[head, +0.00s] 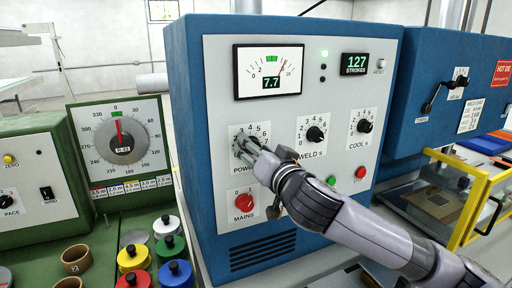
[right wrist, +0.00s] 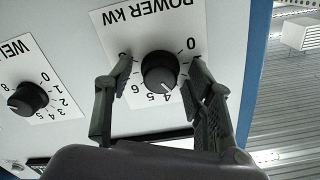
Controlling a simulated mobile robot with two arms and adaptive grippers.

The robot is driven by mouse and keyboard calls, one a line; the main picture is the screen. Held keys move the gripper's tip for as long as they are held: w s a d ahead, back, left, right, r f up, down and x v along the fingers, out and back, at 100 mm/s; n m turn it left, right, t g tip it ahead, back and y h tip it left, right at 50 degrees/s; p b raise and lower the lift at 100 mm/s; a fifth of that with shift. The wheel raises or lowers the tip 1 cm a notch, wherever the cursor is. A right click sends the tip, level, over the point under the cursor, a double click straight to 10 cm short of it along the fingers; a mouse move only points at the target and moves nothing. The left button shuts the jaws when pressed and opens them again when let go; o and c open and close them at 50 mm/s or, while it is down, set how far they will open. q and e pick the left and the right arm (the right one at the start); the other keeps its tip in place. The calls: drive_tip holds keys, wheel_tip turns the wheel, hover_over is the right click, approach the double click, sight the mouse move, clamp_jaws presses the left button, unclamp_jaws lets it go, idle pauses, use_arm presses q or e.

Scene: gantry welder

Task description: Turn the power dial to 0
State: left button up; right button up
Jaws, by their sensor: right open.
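The power dial (right wrist: 159,71) is a black round knob on a white plate marked POWER KW, seen upside down in the right wrist view. Its white pointer line is near the 4. My right gripper (right wrist: 152,82) is open, with one finger on each side of the dial; I cannot tell whether either finger touches it. In the head view my right gripper (head: 246,150) covers most of the dial and its plate (head: 263,130). My left gripper is not in view.
The weld dial (head: 315,134) and cool dial (head: 364,126) sit to the right on the blue cabinet. The red mains switch (head: 244,202) is below. The meter display (head: 271,83) reads 7.7. A yellow-framed guard (head: 468,205) stands at right.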

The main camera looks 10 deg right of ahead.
drive_tip(key=c, duration=1.2)
drive_tip(key=shift+o, duration=0.2)
drive_tip(key=shift+n+p, duration=3.5)
drive_tip(key=shift+n, duration=5.5)
